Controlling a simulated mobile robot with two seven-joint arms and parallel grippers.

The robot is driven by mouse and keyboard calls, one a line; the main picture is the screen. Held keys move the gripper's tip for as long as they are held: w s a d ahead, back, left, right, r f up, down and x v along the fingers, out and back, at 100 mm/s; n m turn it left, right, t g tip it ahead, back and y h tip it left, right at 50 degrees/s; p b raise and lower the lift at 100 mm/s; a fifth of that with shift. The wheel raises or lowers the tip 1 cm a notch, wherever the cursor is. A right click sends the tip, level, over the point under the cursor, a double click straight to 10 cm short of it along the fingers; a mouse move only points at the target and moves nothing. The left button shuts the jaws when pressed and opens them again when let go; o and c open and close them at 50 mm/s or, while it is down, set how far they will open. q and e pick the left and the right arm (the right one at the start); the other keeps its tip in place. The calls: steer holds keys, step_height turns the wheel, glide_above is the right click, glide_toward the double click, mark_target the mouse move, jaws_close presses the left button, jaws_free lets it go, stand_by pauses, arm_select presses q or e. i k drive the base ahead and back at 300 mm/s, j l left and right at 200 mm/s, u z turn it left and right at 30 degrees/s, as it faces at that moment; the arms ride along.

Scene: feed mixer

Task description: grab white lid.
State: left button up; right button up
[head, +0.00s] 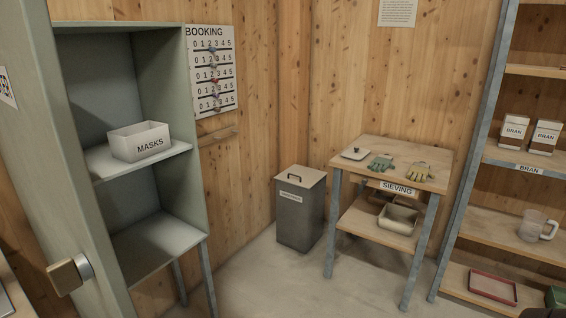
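A small, flat whitish lid (354,153) with a dark little knob lies at the left end of the wooden table top marked SIEVING. It lies to the left of a green glove (381,162), apart from it. A grey bin (300,216) stands on the floor left of the table; its pale cover (300,178) has a dark handle and is on top of it. Neither of my grippers can be made out in the head view.
The SIEVING table (420,182) also bears a yellowish glove (420,172), with a beige box (397,218) on its lower shelf. A grey-green cabinet (170,215) holds a MASKS box (140,141) at left. A shelf rack (510,235) stands right. Floor in front is clear.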

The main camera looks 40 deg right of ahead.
mark_target(356, 153)
steer(key=z, duration=1.8)
steer(key=i+l+z, duration=0.15)
steer(key=i+l, duration=0.3)
steer(key=i+z, duration=0.3)
steer(key=i, duration=0.15)
steer(key=i+z, duration=0.3)
steer(key=i, duration=0.2)
steer(key=i+j+z, duration=0.2)
steer(key=j, duration=0.15)
steer(key=i+j+z, duration=0.2)
steer(key=j, duration=0.2)
steer(key=j+z, duration=0.35)
steer(key=j, duration=0.4)
steer(key=k+j+z, duration=0.1)
steer(key=j, duration=0.3)
steer(key=k+j+z, duration=0.1)
steer(key=j, duration=0.35)
